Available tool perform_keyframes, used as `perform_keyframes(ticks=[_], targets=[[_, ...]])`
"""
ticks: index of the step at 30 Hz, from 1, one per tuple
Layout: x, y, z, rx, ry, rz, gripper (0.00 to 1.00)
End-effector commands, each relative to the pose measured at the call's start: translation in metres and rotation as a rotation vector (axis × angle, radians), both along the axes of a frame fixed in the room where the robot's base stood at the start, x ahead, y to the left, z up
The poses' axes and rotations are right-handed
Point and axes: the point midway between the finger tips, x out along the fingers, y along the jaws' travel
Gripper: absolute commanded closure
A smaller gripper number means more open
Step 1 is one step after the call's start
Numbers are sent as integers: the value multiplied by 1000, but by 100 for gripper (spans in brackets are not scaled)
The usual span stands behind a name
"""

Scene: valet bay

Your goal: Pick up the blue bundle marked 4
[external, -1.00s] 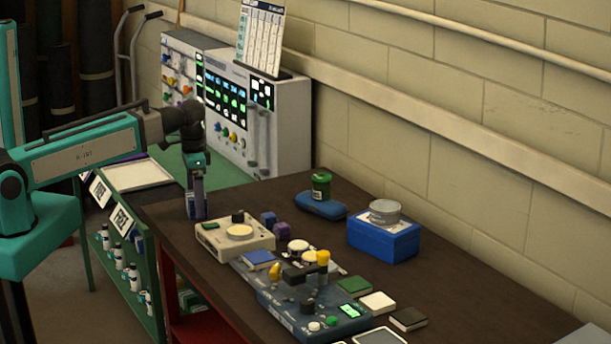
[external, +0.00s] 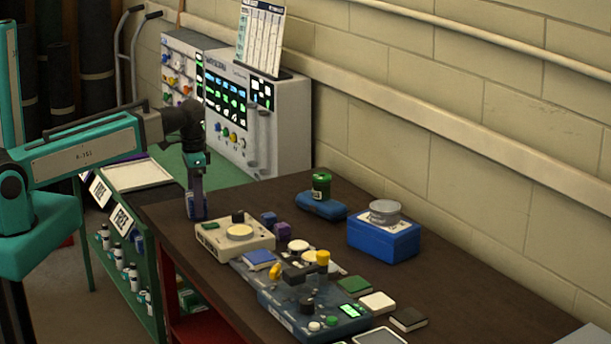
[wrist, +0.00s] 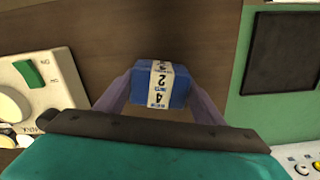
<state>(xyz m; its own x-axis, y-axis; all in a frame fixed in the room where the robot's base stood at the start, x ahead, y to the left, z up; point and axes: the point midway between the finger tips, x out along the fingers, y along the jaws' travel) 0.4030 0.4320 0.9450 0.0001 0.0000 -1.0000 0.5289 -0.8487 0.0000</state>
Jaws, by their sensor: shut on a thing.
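The blue bundle (wrist: 178,90) shows between my fingers in the wrist view, with a white band printed with a 4, a 2 and smaller marks. My gripper (wrist: 160,102) is shut on it, one finger on each side. In the external view my gripper (external: 196,200) points down over the far left part of the dark table. The bundle (external: 197,210) shows there as a small blue piece low between the fingers. I cannot tell whether it touches the table.
A cream box with a round dial (external: 235,238) stands close to the right of my gripper. A blue box (external: 384,240) stands farther right. The green shelf unit (external: 150,270) borders the table's left edge.

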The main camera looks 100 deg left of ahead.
Motion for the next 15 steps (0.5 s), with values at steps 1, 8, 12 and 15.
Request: perform_keyframes(ticks=[1, 8, 12, 15], targets=[[0, 0, 2, 0, 0, 0, 63], [0, 0, 13, 1, -1, 0, 63], [0, 0, 26, 0, 0, 0, 63], [0, 0, 37, 0, 0, 0, 63]])
